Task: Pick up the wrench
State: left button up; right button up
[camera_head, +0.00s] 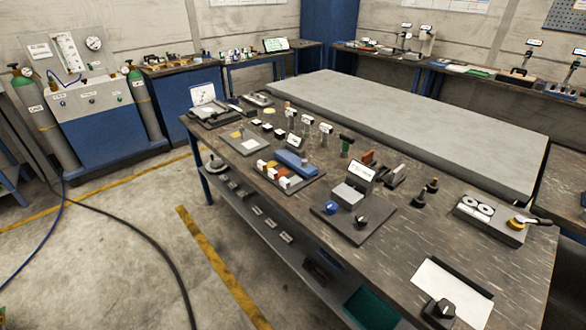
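I cannot make out a wrench for certain; many tools on the workbench (400,262) are too small to tell. At the bench's right end a tool with a yellow round part and a dark handle (526,222) lies at the edge of a grey block (490,222); I cannot tell what it is. Neither my left nor my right gripper is in view.
A grey slab (400,115) spans behind the bench. A dark plate with a small display (361,171), a blue block (295,162) and a white sheet (452,288) are on the bench. Gas cylinders (142,100) stand at left. Open floor lies front left, crossed by a dark hose (130,228).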

aim_at(309, 120)
jog(key=i+j+z, duration=0.3)
jog(key=z, duration=0.2)
jog(key=i+j+z, duration=0.25)
jog(key=j+z, duration=0.25)
jog(key=i+j, duration=0.15)
jog(key=j, duration=0.3)
jog(key=i+j+z, duration=0.1)
jog(key=j, duration=0.35)
jog(key=i+j, duration=0.2)
jog(key=j, duration=0.3)
jog(key=i+j+z, duration=0.1)
jog(key=j, duration=0.35)
jog(key=i+j, duration=0.2)
jog(key=j, duration=0.3)
jog(key=i+j+z, duration=0.1)
jog(key=j, duration=0.4)
jog(key=i+j, duration=0.15)
jog(key=j, duration=0.3)
jog(key=i+j+z, duration=0.1)
jog(key=j, duration=0.4)
